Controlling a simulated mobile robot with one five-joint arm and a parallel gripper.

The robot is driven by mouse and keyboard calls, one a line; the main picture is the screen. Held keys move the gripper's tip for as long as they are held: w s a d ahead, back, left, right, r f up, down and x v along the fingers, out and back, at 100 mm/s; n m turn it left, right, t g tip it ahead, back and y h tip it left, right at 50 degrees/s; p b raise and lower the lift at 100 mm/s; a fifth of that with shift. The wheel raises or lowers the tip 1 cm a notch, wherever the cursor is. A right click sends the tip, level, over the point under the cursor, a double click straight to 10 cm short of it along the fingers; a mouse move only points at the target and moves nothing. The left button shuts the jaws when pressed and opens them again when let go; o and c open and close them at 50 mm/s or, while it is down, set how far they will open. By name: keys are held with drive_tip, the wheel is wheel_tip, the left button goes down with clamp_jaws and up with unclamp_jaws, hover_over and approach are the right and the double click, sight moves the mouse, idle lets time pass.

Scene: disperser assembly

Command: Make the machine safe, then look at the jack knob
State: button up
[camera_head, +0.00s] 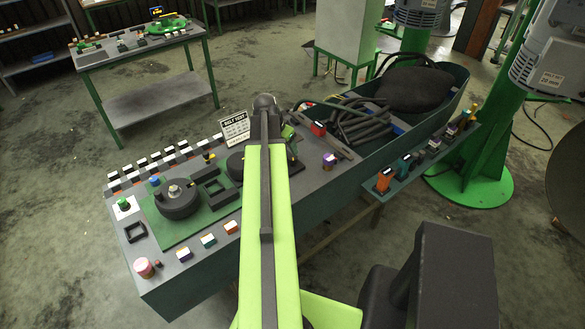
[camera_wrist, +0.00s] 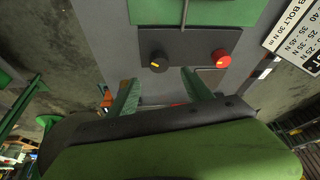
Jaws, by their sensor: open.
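In the wrist view, a dark panel carries a round black knob (camera_wrist: 158,62) with a yellow mark and, to its right, a red round button (camera_wrist: 221,58). I cannot tell whether this knob is the jack knob. My gripper (camera_wrist: 160,77) is open, with two green fingers pointing at the panel and nothing seen between the tips. The knob shows just past the fingertips; the red button is to the right of them. I cannot tell whether anything touches. In the head view, my arm hides the gripper and much of the bench middle.
A torque chart (camera_head: 235,127) stands on the long bench (camera_head: 160,290); it also shows in the wrist view (camera_wrist: 296,38). A green plate (camera_head: 185,240) with dark round parts lies on the bench. A bin (camera_head: 425,115) holds cables. A side shelf (camera_head: 395,190) carries several small items.

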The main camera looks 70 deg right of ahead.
sight(292, 157)
drive_tip(key=b+x, duration=0.7)
drive_tip(key=x, duration=0.2)
drive_tip(key=shift+d+f, duration=0.2)
drive_tip(key=shift+f, duration=0.2)
drive_tip(key=shift+r, duration=0.15)
drive_tip(key=shift+c, duration=0.3)
drive_tip(key=c, duration=1.2)
drive_tip(key=shift+s+a, duration=0.1)
drive_tip(key=shift+a, duration=0.35)
clamp_jaws()
drive_tip(key=shift+d, duration=0.25)
drive_tip(key=shift+d+n, duration=0.1)
drive_tip(key=shift+n, duration=0.2)
